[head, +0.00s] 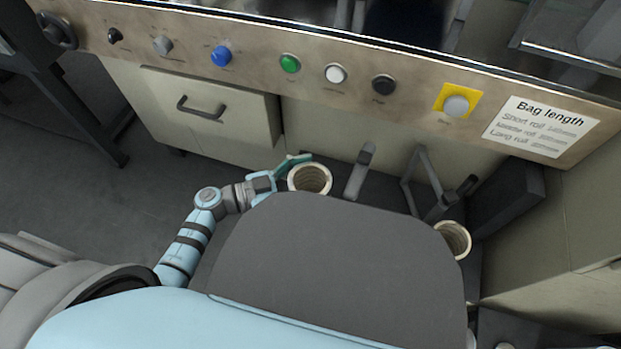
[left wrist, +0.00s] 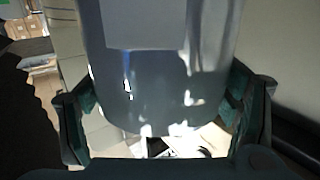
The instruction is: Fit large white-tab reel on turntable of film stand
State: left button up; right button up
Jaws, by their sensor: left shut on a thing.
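My left gripper (head: 285,172) is at the middle of the head view and is shut on a reel (head: 294,184) with a pale, ringed open core. In the left wrist view this reel (left wrist: 160,75) is a glossy grey, film-like cylinder between the teal fingers. No white tab shows on it from here. A second reel (head: 454,239) with a similar pale core stands to the right, partly behind my own dark body. I cannot make out the turntable of the film stand; it may be hidden. My right gripper is not in view.
The machine's panel (head: 410,92) with knobs and buttons crosses the top. A drawer cabinet (head: 180,112) is below it. A grey upright bracket (head: 360,172) and an angled metal frame (head: 425,175) stand right of the held reel. Open floor (head: 60,180) lies left.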

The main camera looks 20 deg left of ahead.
pick_arm(q)
jog(key=shift+f+b, duration=0.45)
jog(key=shift+f, duration=0.4)
jog(key=o, duration=1.9)
jog(key=v, duration=1.2)
